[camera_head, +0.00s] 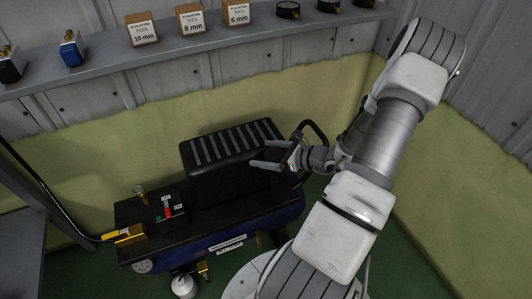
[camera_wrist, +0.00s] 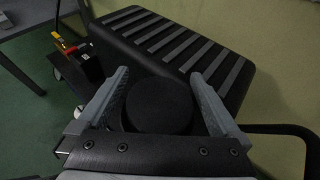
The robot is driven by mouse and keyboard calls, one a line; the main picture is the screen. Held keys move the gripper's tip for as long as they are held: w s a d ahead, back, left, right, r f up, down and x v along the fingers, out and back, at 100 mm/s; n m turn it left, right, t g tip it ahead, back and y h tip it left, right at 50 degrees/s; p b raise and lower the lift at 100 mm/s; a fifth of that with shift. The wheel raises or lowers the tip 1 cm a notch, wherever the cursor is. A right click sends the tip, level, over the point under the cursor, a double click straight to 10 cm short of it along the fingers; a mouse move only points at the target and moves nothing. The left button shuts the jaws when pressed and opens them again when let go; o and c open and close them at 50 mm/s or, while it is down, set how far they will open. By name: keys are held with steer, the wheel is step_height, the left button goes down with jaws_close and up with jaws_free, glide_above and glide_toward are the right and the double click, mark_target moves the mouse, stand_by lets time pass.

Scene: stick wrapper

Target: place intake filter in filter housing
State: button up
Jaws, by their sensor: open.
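A round black disc-shaped piece (camera_wrist: 158,106) sits between my gripper's fingers in the wrist view. It looks like the intake filter, seated at the side of the black ribbed cover (camera_head: 205,172). The filter housing is not separately visible beneath it, and I cannot tell how deep the piece sits. My gripper (camera_head: 259,154) is open at the cover's right side. In the wrist view, the gripper's two grey fingers (camera_wrist: 159,76) straddle the disc, with visible gaps. In the head view the disc is dark and cannot be made out.
The blue-black compressor (camera_head: 240,238) stands on the green floor, with a red-switch box (camera_head: 168,206) and brass fittings (camera_head: 129,236) at its left. A black curved handle (camera_wrist: 285,130) is close to my gripper's right. A shelf (camera_head: 195,45) with small boxes runs above.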

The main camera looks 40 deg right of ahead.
steer(key=shift+r, duration=0.1)
steer(key=shift+r, duration=0.2)
steer(key=p+v, duration=0.3)
steer(key=v, duration=0.9)
steer(key=shift+f+p, duration=0.15)
steer(key=shift+p, duration=0.2)
